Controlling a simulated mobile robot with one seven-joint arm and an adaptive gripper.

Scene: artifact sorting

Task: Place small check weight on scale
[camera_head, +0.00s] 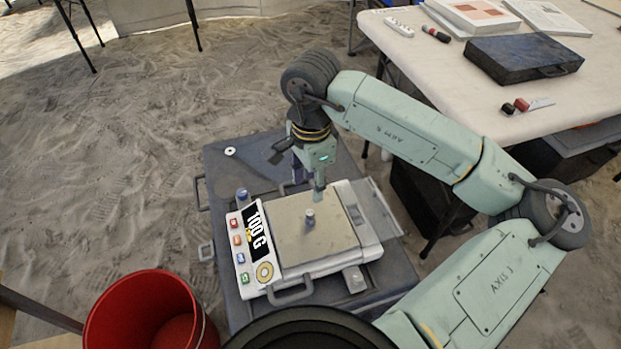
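The scale (290,250) is a white unit with a flat beige pan, standing on a dark grey case. Its display (257,232) reads 100 G. A small grey metal weight (310,218) stands upright near the middle of the pan. My gripper (319,191) points down over the pan, just above and behind that weight in the picture. The fingers look apart from the weight, but they are seen edge-on, so their opening is unclear. Another small metal piece (242,195) stands at the scale's upper left corner.
A white ring-shaped piece (231,151) lies on the case (228,178). A red bucket (150,312) stands at lower left. A white table (460,70) at upper right holds a dark box (523,62), books and small items. Sandy ground lies open at left.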

